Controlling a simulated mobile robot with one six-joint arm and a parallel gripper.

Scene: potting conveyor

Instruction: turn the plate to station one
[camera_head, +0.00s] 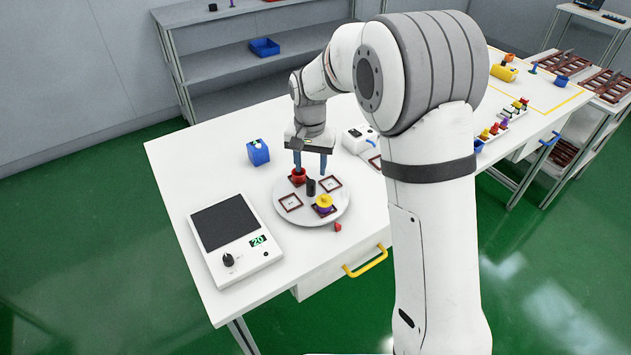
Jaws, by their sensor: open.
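The round grey plate (284,217) lies on the white table. Several brown square frames sit around it, and a black upright post (311,188) stands near its middle. A red round piece (299,175) is at the plate's back left. Station markings are too small to read.
A scale-like device (256,254) with a dark pad and a display reading 20 stands at the left front. A blue box (258,152) is behind the plate, a white device (354,140) to its right. A small red piece (337,227) lies by the plate's front edge. A drawer with a yellow handle (366,262) is below.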

